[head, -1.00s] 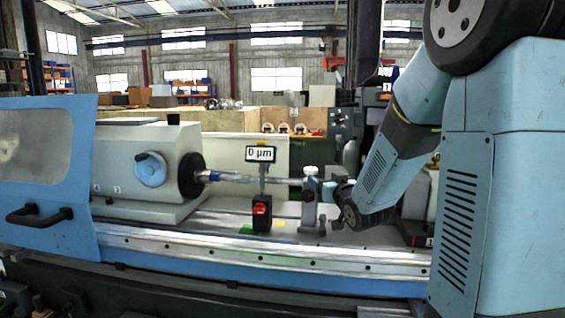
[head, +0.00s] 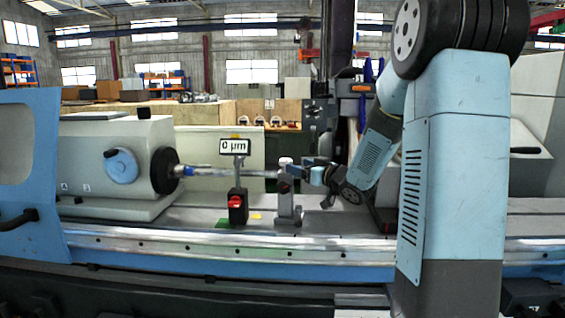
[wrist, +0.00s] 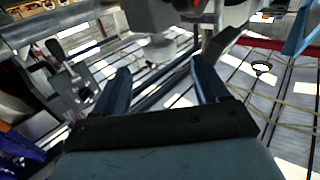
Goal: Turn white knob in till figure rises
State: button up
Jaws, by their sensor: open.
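A white knob (head: 286,161) tops the grey upright steady rest (head: 285,207) that stands around the workpiece bar (head: 258,174). A sign (head: 235,147) reads 0 µm above a dark stand with a red front (head: 237,203), left of the rest. My gripper (head: 312,174) is just right of the rest, at about bar height and lower than the white knob; whether it touches anything is unclear. In the wrist view my gripper (wrist: 161,74) has its two blue fingers wide apart. A pale grey round part shows beyond them; I cannot tell whether it is the knob.
The grey workhead (head: 110,160) with its blue dial and black chuck is at left, behind a blue door (head: 32,230). A long bed rail (head: 220,247) runs across the front. Bare table lies right of the rest.

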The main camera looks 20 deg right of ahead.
aim_at(285, 160)
jog(key=x, duration=0.9)
jog(key=shift+w+a, duration=0.1)
jog(key=shift+w, duration=0.15)
jog(key=c, duration=1)
jog(key=shift+m+h, duration=0.3)
jog(key=shift+h, duration=0.1)
jog(key=shift+d+m+t+h, duration=0.1)
jog(key=shift+m+t+h, duration=0.35)
jog(key=shift+m+h, duration=0.65)
jog(key=shift+d+m+t+h, duration=0.1)
jog(key=shift+m+t+h, duration=0.45)
jog(key=shift+h, duration=0.95)
jog(key=shift+d+m+h, duration=0.2)
jog(key=shift+m+h, duration=1.15)
jog(key=shift+h, duration=0.65)
jog(key=shift+d+h, duration=0.1)
jog(key=shift+h, duration=0.3)
